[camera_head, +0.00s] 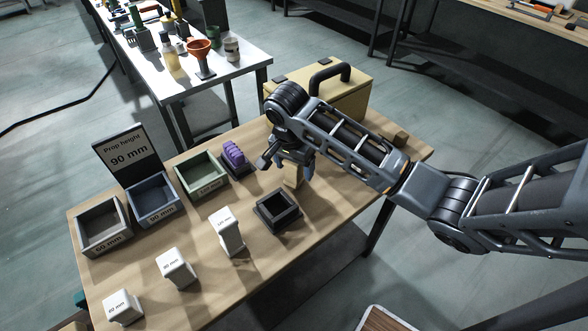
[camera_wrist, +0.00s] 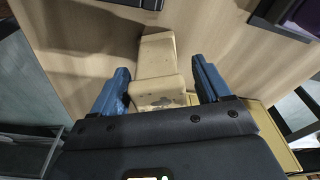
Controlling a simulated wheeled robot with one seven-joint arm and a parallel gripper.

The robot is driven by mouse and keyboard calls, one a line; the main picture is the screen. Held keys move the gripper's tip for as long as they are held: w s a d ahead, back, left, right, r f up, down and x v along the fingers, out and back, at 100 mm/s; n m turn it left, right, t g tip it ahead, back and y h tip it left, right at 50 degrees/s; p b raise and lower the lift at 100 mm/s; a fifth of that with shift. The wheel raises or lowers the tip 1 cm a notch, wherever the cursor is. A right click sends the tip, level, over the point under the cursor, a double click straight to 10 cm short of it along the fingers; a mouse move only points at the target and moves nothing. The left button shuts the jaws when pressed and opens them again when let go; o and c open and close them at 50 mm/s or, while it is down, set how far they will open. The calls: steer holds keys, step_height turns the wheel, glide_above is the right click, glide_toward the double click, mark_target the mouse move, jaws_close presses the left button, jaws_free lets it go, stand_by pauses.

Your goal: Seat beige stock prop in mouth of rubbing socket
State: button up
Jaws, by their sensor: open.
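The beige stock prop (camera_head: 293,177) stands on the wooden table under my gripper, partly hidden by it in the head view. In the wrist view the prop (camera_wrist: 157,50) is a pale beige block with worn, chipped patches on its near end. My gripper (camera_head: 287,163) is open, its two blue fingers on either side of the prop's near end in the wrist view (camera_wrist: 162,82), with a visible gap at each side. A dark square open-topped frame (camera_head: 268,219), seemingly the rubbing socket, lies just left and in front of the prop. Its mouth looks empty.
Three labelled bins (camera_head: 122,235) line the table's left side beside a "Prop height 90 mm" sign (camera_head: 128,151). Several white labelled props (camera_head: 176,267) stand in front.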

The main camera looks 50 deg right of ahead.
steer(key=c, duration=1.2)
steer(key=shift+c, duration=0.2)
